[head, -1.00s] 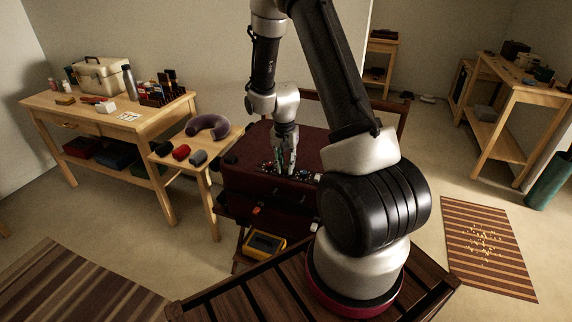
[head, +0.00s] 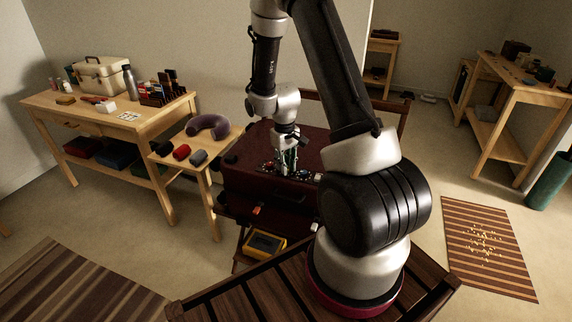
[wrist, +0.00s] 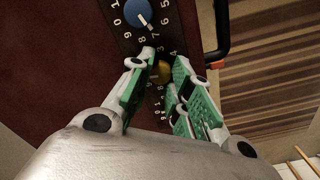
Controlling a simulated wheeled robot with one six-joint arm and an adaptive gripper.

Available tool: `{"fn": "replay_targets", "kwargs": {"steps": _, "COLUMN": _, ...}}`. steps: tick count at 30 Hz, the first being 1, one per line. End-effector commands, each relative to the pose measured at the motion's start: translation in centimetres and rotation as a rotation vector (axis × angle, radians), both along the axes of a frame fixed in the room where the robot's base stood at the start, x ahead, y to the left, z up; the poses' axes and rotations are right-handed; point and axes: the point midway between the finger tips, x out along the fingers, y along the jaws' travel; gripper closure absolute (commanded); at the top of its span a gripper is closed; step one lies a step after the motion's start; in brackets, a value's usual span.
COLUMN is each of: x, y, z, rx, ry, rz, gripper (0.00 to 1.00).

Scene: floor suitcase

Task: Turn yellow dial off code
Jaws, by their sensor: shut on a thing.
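The dark red suitcase (head: 240,180) lies on a low stand, with a black dial panel on its top. The yellow dial (wrist: 163,72) sits on that panel in the wrist view, beside a row of white numbers. My gripper (wrist: 166,66) points down at it, with a green-padded finger on each side, shut on the dial. Its lower edge is partly hidden by the fingers. A blue dial (wrist: 138,12) with a white pointer line sits further up the panel. In the head view my gripper (head: 287,170) stands over the suitcase top and hides the yellow dial.
A black handle (wrist: 221,35) rises beside the panel. A yellow case (head: 264,245) sits below the suitcase. A small table (head: 222,142) with a neck pillow (head: 208,126) stands close on the left. Floor to the right is open near the striped mat (head: 490,245).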

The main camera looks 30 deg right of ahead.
Motion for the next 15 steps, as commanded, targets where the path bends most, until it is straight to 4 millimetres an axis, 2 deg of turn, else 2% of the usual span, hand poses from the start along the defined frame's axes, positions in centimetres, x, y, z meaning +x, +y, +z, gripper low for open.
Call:
{"fn": "replay_targets", "kwargs": {"steps": 6, "x": 0.06, "y": 0.01, "z": 0.05, "rx": 0.000, "ry": -0.002, "rz": 0.091, "gripper": 1.00}}
{"fn": "replay_targets", "kwargs": {"steps": 15, "x": 0.07, "y": 0.01, "z": 0.05, "rx": -0.001, "ry": -0.002, "rz": 0.135, "gripper": 1.00}}
